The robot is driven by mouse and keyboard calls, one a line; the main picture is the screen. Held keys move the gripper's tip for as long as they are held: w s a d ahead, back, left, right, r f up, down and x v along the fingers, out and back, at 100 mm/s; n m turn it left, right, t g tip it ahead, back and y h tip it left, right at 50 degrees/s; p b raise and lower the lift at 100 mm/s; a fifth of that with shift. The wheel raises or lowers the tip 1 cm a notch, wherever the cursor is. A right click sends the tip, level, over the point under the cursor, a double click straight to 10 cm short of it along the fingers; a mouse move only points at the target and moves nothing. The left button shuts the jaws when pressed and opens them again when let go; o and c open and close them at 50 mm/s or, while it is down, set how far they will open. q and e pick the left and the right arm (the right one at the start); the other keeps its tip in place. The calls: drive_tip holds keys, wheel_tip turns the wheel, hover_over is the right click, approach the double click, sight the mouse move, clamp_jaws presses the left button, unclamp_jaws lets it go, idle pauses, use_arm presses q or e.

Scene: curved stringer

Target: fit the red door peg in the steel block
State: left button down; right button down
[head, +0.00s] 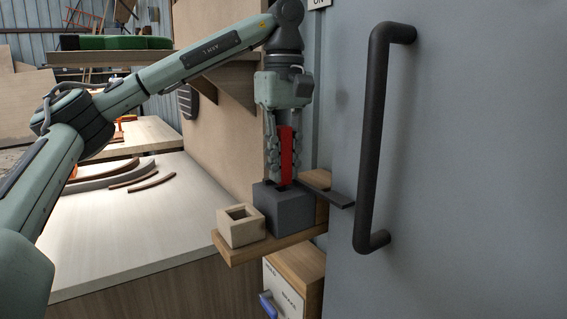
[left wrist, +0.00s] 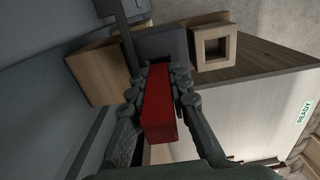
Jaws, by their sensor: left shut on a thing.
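The red door peg (head: 286,152) is upright between the fingers of my left gripper (head: 283,178), which is shut on it. The dark grey steel block (head: 284,211) stands on a small wooden shelf (head: 243,254) directly below. The peg's lower end is at the block's top; I cannot tell whether it is inside the hole or just above. In the left wrist view the peg (left wrist: 158,108) lies between the fingers (left wrist: 160,75) and the steel block (left wrist: 163,46) is beyond them, partly hidden. My right gripper is not in view.
A pale wooden block with a square hole (head: 240,227) stands left of the steel block. A dark flat bar (head: 328,193) sticks out to the right. A grey door with a long black handle (head: 373,140) fills the right. A workbench with curved strips (head: 150,182) is at left.

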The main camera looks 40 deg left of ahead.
sight(283, 126)
use_arm(q)
drive_tip(key=shift+f+b, duration=0.45)
drive_tip(key=shift+f, duration=0.25)
drive_tip(key=c, duration=1.3)
unclamp_jaws()
drive_tip(key=shift+c, duration=0.2)
wheel_tip(283, 126, up, 12)
